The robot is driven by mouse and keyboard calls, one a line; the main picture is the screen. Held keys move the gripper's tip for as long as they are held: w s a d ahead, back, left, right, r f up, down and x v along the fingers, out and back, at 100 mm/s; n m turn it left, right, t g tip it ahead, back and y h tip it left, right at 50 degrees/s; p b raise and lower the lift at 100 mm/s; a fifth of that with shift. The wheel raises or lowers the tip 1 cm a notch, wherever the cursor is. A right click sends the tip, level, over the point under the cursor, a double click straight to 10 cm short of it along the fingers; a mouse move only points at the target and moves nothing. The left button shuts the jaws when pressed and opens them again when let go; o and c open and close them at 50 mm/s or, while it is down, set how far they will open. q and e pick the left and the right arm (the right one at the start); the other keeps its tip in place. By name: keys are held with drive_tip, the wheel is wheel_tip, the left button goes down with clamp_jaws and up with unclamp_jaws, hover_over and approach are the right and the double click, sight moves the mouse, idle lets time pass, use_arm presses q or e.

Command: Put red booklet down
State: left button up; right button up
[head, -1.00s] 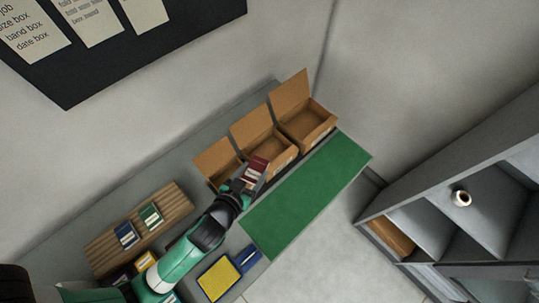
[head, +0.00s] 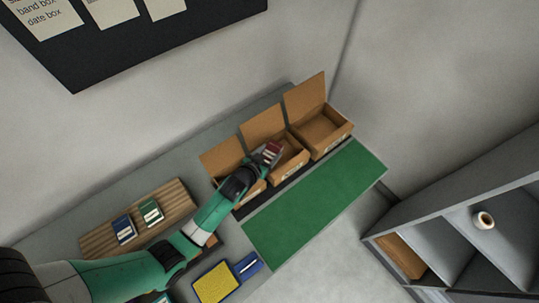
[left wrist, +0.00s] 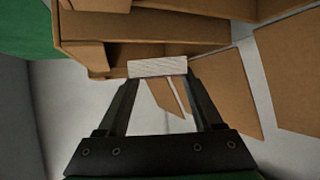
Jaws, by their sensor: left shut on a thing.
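The red booklet (head: 272,152) is in my left gripper (head: 263,161), which is shut on it. In the head view it shows over the left part of the middle cardboard box (head: 291,165); how high it is above the box I cannot tell. In the left wrist view the booklet's pale page edge (left wrist: 158,67) sits between the tips of both fingers. The gripper hides part of the left cardboard box (head: 223,157). My right gripper is not in view.
A right cardboard box (head: 322,132) stands open beside the middle one. A green mat (head: 318,200) lies clear in front. A wooden rack (head: 175,203) holds a blue booklet (head: 123,229) and a green booklet (head: 151,213). A yellow pad (head: 216,283) lies nearer.

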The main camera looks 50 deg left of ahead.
use_arm(q)
drive_tip(key=shift+f, duration=0.35)
drive_tip(key=shift+f+b, duration=0.5)
drive_tip(key=shift+f, duration=0.1)
drive_tip(key=o, duration=1.4)
drive_tip(key=shift+r, duration=0.1)
